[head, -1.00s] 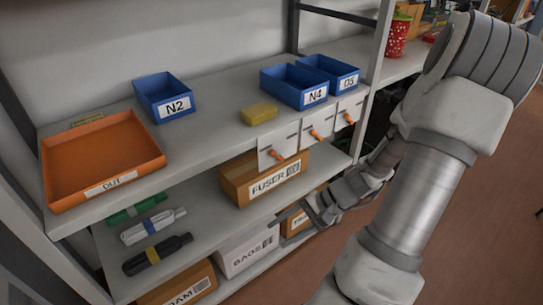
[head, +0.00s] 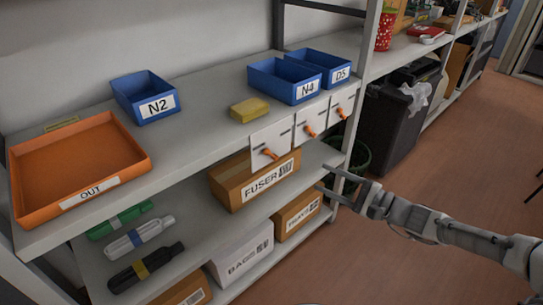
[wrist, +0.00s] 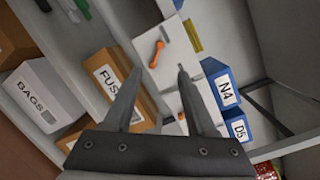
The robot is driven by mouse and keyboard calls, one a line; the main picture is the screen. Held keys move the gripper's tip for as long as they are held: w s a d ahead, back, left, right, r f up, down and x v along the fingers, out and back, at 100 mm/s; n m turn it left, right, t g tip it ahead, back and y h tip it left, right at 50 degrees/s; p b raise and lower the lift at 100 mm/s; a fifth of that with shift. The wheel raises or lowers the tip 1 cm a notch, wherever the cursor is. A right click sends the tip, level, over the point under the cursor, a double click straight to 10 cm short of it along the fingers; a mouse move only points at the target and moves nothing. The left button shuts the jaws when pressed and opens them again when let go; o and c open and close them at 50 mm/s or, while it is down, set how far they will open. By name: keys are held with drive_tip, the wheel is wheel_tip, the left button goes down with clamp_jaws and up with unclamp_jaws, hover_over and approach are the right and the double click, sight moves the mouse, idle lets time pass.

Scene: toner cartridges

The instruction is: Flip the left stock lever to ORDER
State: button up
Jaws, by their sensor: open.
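Three white plates with orange levers hang on the front edge of the upper shelf. The left plate (head: 270,138) bears the left stock lever (head: 269,153), which slants down to the right in the head view. This lever also shows in the wrist view (wrist: 156,54), beyond my fingertips. The middle lever (head: 309,131) and right lever (head: 341,113) stand to its right. My gripper (head: 324,178) is open and empty, in front of the shelves, right of and below the left lever. In the wrist view its two fingers (wrist: 158,69) are apart, with no contact visible. The plate's markings are too small to read.
Blue bins N2 (head: 145,98), N4 (head: 286,81) and D5 (head: 320,67), a yellow block (head: 249,110) and an orange OUT tray (head: 143,164) are on the upper shelf. A FUSER box (head: 232,188) sits below the levers. Open floor lies right.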

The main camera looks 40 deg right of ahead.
sight(269, 153)
drive_tip(key=b+x, duration=0.4)
drive_tip(key=x, duration=1.2)
drive_tip(key=shift+f+b, duration=0.15)
drive_tip(key=shift+b, duration=0.15)
drive_tip(key=shift+w+a, duration=0.1)
drive_tip(key=shift+w, duration=0.55)
clamp_jaws()
